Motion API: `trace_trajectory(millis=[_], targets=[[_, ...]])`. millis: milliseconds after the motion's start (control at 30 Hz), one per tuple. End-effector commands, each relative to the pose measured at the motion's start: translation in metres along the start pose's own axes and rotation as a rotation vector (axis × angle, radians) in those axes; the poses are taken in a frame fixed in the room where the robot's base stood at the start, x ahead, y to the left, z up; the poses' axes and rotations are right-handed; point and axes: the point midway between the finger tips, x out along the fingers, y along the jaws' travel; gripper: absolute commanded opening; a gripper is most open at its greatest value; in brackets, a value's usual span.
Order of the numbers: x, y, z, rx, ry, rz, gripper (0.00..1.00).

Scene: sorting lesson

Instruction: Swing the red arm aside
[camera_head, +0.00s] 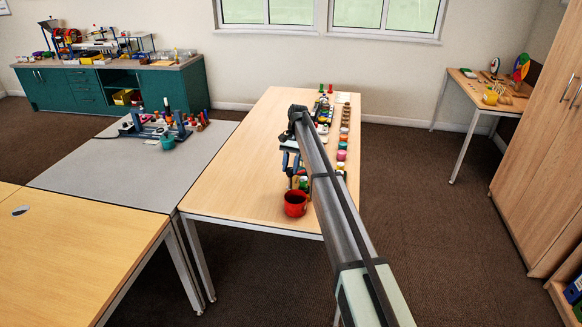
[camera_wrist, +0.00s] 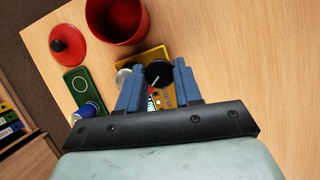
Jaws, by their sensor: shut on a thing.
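In the wrist view my gripper (camera_wrist: 158,76) has its blue fingers on either side of a round black knob (camera_wrist: 158,71) with a white line, and is shut on it. The knob is above a yellow board (camera_wrist: 157,53) on the table. A small red and white patch (camera_wrist: 152,104) shows between the fingers below the knob; I cannot tell whether it is the red arm. No other red arm is clear. In the head view my gripper (camera_head: 290,160) is low over the wooden table, behind the red pot, and its grip is too small to see.
The red pot (camera_wrist: 117,22) and a flat red disc with a black knob (camera_wrist: 66,46) are near the board. A green plate (camera_wrist: 82,86) and a blue spool (camera_wrist: 86,112) are at left. A row of small items (camera_head: 342,150) lines the table's right side. Its left part is clear.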

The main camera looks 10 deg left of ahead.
Motion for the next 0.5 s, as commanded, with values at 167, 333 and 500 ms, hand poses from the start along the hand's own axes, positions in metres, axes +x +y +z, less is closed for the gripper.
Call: trace_trajectory(millis=[167,333,500], targets=[[0.0001,-0.0008,0.0001,-0.085,-0.001,0.035,0.04],[0.0002,-0.0007,0.0004,-0.135,-0.001,0.056,0.04],[0.0003,-0.0006,0.0005,-0.157,-0.001,0.066,0.04]])
